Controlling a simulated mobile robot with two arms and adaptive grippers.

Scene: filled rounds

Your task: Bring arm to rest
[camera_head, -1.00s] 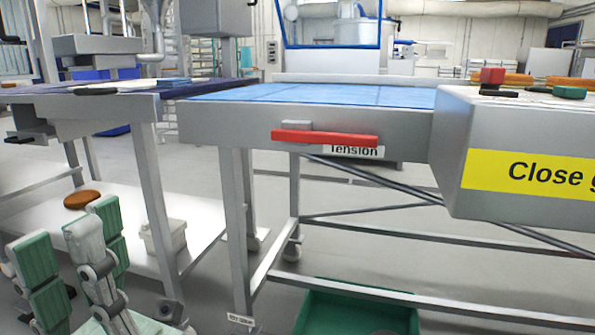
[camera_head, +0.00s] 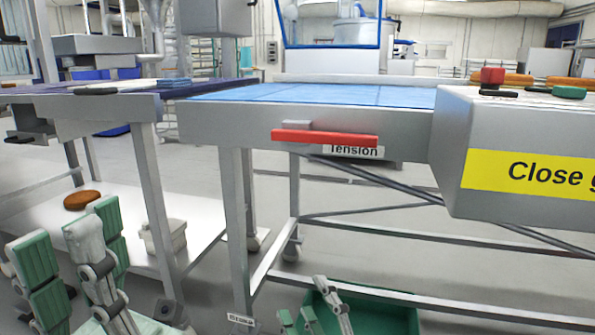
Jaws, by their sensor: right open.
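My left gripper (camera_head: 58,235), with green and pale grey jointed fingers, is at the lower left. Its fingers point up and stand apart, with nothing between them; it is open. My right gripper (camera_head: 303,305) shows at the bottom middle, in front of the green crate. Only the upper parts of its fingers are in view; they are spread and hold nothing. The rest of both arms is hidden or out of frame.
A conveyor with a blue belt (camera_head: 300,94) and a red tension lever (camera_head: 325,138) crosses the view. A grey box with a yellow label (camera_head: 525,175) stands at right. A bun (camera_head: 82,199) lies on the white lower shelf (camera_head: 118,212). A green crate (camera_head: 385,312) is below.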

